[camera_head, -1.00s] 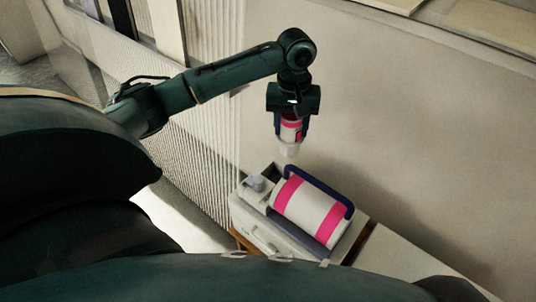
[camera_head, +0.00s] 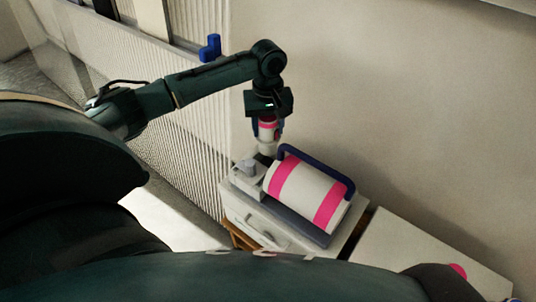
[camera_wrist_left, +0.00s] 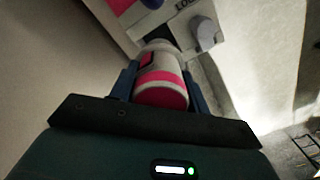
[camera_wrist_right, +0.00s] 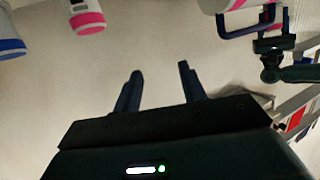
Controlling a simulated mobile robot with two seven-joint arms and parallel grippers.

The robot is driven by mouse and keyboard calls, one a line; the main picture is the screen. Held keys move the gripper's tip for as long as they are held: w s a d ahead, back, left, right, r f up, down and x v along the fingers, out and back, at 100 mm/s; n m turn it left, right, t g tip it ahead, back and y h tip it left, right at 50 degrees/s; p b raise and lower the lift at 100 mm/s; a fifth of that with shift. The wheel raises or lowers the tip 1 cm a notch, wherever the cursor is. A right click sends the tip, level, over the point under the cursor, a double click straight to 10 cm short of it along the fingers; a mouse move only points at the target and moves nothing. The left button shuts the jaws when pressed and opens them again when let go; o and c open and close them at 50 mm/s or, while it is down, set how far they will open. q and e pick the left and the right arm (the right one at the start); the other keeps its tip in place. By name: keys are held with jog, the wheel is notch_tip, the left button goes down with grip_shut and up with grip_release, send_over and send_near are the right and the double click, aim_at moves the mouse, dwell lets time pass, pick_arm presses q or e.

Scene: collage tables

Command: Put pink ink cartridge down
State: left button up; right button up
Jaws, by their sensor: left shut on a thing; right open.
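My left gripper (camera_head: 267,138) is shut on the pink ink cartridge (camera_head: 267,131), a white cylinder with pink bands held roughly upright, nozzle down. The cartridge also shows between the fingers in the left wrist view (camera_wrist_left: 162,86). Its lower end is at the back left part of a grey-white machine (camera_head: 245,213), by a dark opening (camera_wrist_left: 157,36). I cannot tell whether it touches or enters it. A large white drum with pink bands (camera_head: 308,191) and a dark blue handle lies on the machine. My right gripper (camera_wrist_right: 160,82) is open and empty.
A grey knob (camera_head: 249,167) stands on the machine beside the cartridge. A white table surface (camera_head: 410,250) extends to the right, with a pink-ended thing (camera_head: 458,270) on it. The right wrist view shows pink-banded (camera_wrist_right: 87,17) and blue-banded (camera_wrist_right: 10,42) white cylinders. A plain wall is behind.

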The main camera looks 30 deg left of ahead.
aim_at(268, 146)
pick_arm(q)
notch_tip(268, 146, down, 3)
jog(key=shift+r+b, duration=0.1)
jog(key=shift+b, duration=0.2)
notch_tip(268, 146, down, 5)
jog(key=shift+r+b, duration=0.15)
jog(key=shift+b, duration=0.55)
pick_arm(e)
jog(key=f, duration=0.1)
jog(key=a+f+n, duration=0.1)
jog(key=shift+w+f, duration=0.3)
jog(key=shift+f, duration=0.05)
pick_arm(q)
jog(key=shift+f, duration=0.2)
pick_arm(e)
jog(key=shift+r, duration=0.15)
pick_arm(q)
jog(key=o, duration=1.1)
jog(key=shift+c, duration=0.2)
